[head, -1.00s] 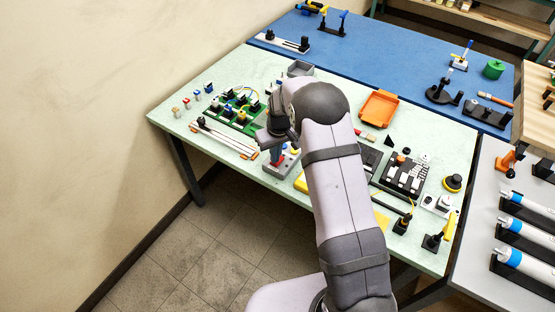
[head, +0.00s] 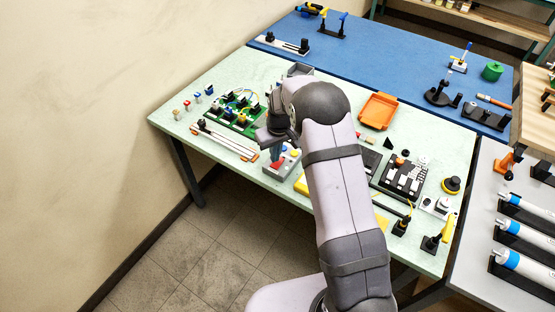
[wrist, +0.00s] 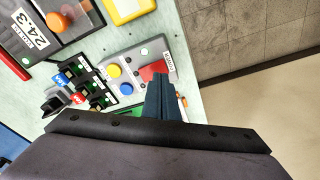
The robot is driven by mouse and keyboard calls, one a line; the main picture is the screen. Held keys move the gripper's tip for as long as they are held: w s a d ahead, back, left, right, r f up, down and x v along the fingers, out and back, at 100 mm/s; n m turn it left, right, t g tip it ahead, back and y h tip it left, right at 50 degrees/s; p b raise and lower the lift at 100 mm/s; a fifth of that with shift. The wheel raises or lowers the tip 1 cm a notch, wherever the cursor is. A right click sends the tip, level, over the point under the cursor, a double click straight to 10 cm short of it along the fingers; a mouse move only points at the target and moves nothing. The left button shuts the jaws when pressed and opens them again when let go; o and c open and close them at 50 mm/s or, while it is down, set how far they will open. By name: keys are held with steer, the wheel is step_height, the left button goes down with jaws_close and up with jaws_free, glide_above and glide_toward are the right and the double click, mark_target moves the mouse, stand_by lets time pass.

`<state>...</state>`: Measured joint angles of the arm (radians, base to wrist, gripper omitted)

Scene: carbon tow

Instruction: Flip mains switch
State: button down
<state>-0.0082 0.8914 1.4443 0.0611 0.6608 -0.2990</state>
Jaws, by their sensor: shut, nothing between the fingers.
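A grey control box (wrist: 125,69) sits near the table edge. It carries a red rocker switch (wrist: 152,70) beside a small printed label, plus a yellow and a blue button. The box also shows in the head view (head: 285,167), partly hidden by my arm. My gripper (wrist: 160,80) is shut and empty, its blue-grey fingers pointing down at the red rocker. The fingertips overlap the rocker's near side in the wrist view and hide part of it. I cannot tell whether they touch it. In the head view my gripper (head: 276,156) stands over the box's left end.
A green circuit board (head: 236,110) with wires lies left of my gripper. Black connector holders (wrist: 92,84) stand close beside the box. A yellow item (wrist: 127,8) and a display unit (wrist: 50,25) lie beyond it. An orange tray (head: 378,111) is farther back.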

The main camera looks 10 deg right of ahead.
mark_target(275, 166)
step_height(275, 166, up, 5)
steer(key=p, duration=0.2)
steer(key=shift+f+p, duration=0.1)
steer(key=shift+p, duration=0.3)
stand_by(0.4)
